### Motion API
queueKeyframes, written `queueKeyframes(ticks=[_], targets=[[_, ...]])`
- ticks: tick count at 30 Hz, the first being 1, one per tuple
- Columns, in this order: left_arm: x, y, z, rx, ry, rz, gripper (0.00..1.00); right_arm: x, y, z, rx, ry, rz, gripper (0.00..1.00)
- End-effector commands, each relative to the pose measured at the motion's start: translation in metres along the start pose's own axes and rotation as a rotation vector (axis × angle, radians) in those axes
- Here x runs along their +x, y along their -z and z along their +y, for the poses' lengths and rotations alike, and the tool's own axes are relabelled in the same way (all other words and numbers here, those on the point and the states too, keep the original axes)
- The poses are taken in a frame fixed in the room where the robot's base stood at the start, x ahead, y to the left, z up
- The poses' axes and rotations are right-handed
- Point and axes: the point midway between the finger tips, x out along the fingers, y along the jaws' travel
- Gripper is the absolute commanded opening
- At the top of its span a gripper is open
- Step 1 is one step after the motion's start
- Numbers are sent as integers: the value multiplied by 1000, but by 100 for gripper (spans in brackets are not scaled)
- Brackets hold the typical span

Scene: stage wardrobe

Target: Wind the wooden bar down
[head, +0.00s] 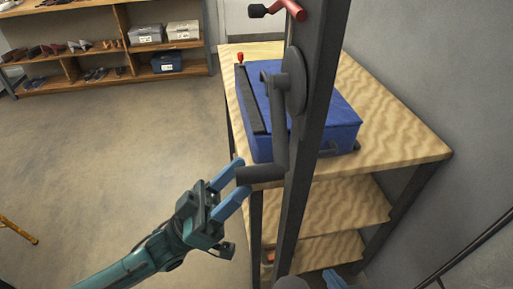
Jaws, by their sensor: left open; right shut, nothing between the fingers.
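A dark upright post (313,110) stands in front of me. It carries a grey crank with a round hub (294,80), an arm hanging down and a dark grip (262,174) pointing left. My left gripper (242,177) is open, its two blue fingertips above and below the free end of the grip; I cannot tell whether they touch it. My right gripper (335,280) shows only as a blue finger at the bottom edge, right of the post. I cannot make out the wooden bar in this view.
A red crank (291,9) with a black grip sits higher on the post. Behind stands a wooden table (400,130) with lower shelves and a blue case (335,115). A shelf unit (68,57) with shoes and boxes is at back left.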

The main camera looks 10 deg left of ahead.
Motion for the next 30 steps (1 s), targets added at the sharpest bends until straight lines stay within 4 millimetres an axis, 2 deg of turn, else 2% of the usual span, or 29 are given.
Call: queueKeyframes(ticks=[1, 3, 9, 20, 30], targets=[[22, 10, 1, 3, -8, 23, 46, 0, 5, -1, -3, 0, -2, 0], [36, 12, 1, 2, -8, 27, 46, 0, 7, -2, -7, 0, -1, 0], [56, 10, 0, 2, -5, 22, 46, -2, 9, -1, -22, -5, -5, 0], [59, 7, 0, 3, -4, 16, 46, -2, 7, -1, -24, -5, -8, 0], [58, 7, 0, 3, -3, 15, 20, -2, 6, -2, -22, -4, -9, 0]])
